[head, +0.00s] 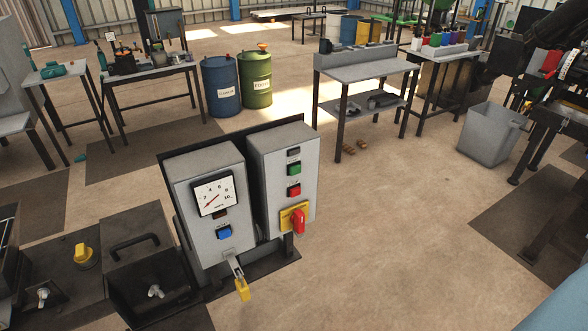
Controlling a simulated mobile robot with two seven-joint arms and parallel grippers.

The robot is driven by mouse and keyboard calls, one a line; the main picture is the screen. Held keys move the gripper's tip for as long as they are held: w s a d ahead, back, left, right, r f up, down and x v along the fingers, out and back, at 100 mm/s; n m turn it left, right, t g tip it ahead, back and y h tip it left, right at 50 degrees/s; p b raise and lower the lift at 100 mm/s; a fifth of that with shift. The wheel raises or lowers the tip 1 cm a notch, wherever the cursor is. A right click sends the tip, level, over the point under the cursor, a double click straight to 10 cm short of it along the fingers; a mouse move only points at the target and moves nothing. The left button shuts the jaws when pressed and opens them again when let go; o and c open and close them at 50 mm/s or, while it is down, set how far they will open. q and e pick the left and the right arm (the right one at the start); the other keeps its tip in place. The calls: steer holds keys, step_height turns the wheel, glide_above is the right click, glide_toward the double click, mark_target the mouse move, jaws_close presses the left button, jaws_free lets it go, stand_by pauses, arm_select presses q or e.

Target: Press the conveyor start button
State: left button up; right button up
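Two grey control boxes stand side by side on a dark plate in front of me in the head view. The right control box (283,173) carries a small dark element at the top, a green button (294,169), a red button (293,190) and a red rotary switch (298,221) on a yellow plate. The left control box (190,225) carries a dial gauge (213,193) and a blue button (224,232). The labels are too small to read, so I cannot tell which button is named conveyor start. Neither of my grippers is in view.
A yellow padlock (242,289) hangs below the left box. Dark housings with a yellow knob (83,254) and a handle (134,246) stand at the lower left. A grey bin (489,133), a workbench (366,73) and drums (220,86) stand farther back. The floor right of the boxes is clear.

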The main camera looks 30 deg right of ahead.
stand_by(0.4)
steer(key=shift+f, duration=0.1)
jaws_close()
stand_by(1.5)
